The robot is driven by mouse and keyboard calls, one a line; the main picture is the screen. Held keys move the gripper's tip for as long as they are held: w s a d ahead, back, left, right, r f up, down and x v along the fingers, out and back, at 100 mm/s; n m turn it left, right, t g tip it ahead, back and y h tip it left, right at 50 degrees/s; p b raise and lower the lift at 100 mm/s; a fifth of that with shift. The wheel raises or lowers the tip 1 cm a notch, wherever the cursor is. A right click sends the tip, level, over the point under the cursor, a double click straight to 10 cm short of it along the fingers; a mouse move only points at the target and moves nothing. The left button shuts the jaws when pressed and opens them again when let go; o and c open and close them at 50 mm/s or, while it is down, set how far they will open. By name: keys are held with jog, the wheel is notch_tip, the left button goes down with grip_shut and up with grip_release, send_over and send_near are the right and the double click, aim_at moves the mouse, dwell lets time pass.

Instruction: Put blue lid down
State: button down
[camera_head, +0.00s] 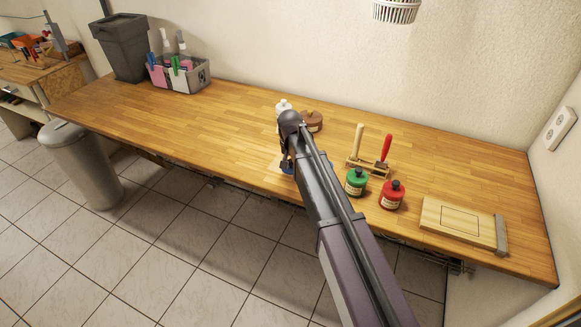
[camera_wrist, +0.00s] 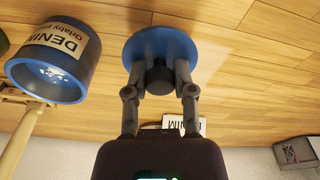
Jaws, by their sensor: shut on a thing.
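In the wrist view, my gripper (camera_wrist: 162,75) is shut on the black knob of a round blue lid (camera_wrist: 138,48). The lid is over the wooden worktop with its knob toward my wrist. I cannot tell whether it touches the wood. An open blue jar (camera_wrist: 62,52) with a DENIM label stands beside the lid, apart from it, at the left of that view. In the head view, my gripper (camera_head: 287,163) is low over the front part of the worktop. My arm hides most of the lid and the blue jar there.
A green jar (camera_head: 356,182) and a red jar (camera_head: 392,195) stand right of my arm, before a wooden rack (camera_head: 368,165). A brown round object (camera_head: 312,121) and white bottle (camera_head: 283,105) stand behind my gripper. The worktop (camera_head: 190,118) is clear to the left, up to a grey caddy (camera_head: 200,78).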

jog(key=shift+w+a, duration=0.3)
jog(key=shift+w, duration=0.35)
jog(key=shift+w+a+f, duration=0.1)
jog(key=shift+w+a, duration=0.05)
jog(key=shift+w, duration=0.2)
jog(key=shift+w+a+f, duration=0.15)
jog(key=shift+w, duration=0.2)
jog(key=shift+s+f+b, duration=0.15)
jog(key=shift+f+b, duration=1.5)
jog(key=shift+b, duration=0.2)
jog(key=shift+f, duration=0.2)
jog(key=shift+c, duration=2.2)
grip_release()
jog(key=shift+r, duration=0.1)
jog(key=shift+r, duration=0.15)
